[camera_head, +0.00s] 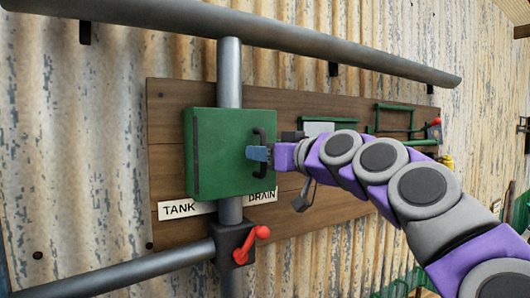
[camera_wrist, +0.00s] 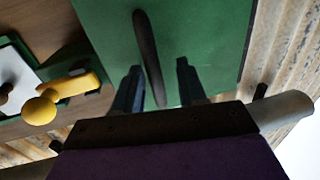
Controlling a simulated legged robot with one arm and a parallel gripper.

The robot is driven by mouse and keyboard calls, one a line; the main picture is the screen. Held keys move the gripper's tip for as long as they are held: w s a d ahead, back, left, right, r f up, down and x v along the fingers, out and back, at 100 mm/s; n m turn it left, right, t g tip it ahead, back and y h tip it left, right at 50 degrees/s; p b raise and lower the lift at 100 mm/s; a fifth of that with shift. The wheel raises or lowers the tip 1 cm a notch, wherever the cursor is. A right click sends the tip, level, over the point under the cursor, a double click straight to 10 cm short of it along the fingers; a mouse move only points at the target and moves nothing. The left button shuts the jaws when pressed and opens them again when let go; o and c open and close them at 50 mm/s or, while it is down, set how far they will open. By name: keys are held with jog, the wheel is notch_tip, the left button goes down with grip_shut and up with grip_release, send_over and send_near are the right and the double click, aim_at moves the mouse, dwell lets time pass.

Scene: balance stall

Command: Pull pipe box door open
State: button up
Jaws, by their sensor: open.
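The green pipe box (camera_head: 218,150) is mounted on a wooden board around a vertical grey pipe. Its door appears shut, with a dark strip along the left edge. A black bar handle (camera_head: 259,152) stands upright near the door's right edge. My gripper (camera_head: 257,153) is at the handle, its blue fingers pointing at the door. In the wrist view my gripper (camera_wrist: 158,88) is open, with the dark handle (camera_wrist: 149,58) running between its two fingers, nearer the left one. The green door (camera_wrist: 205,35) fills the area behind. I cannot tell whether a finger touches the handle.
A red-handled valve (camera_head: 238,243) sits on the pipe below the box, near "TANK" and "DRAIN" labels (camera_head: 180,209). A long grey pipe (camera_head: 270,35) crosses above. A yellow-knobbed lever (camera_wrist: 40,108) shows at left in the wrist view. Green frames (camera_head: 394,120) sit right on the board.

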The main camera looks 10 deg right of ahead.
jog(key=shift+d, duration=0.5)
jog(key=shift+c, duration=1.4)
jog(key=shift+d, duration=0.1)
jog(key=shift+c, duration=0.7)
jog(key=shift+s+a, duration=0.15)
jog(key=shift+a, duration=0.1)
grip_shut()
